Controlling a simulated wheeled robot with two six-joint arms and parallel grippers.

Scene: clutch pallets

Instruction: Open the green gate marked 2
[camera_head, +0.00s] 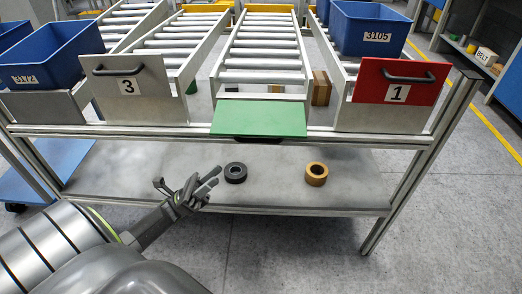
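The green gate (258,117) is at the front end of the middle roller lane. It lies tilted outward and down, nearly flat, with its dark handle just under its front edge; no number shows on it. My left gripper (216,178) is below and to the left of the gate, in front of the lower shelf, apart from the gate. Its fingers are spread and hold nothing. My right gripper is out of view.
A grey gate marked 3 (97,88) and a red gate marked 1 (378,82) stand upright on either side. A dark tape roll (235,172) and a yellow-brown roll (316,174) lie on the lower shelf. Blue bins (368,30) sit on the outer lanes. The rack's front rail (300,137) runs across.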

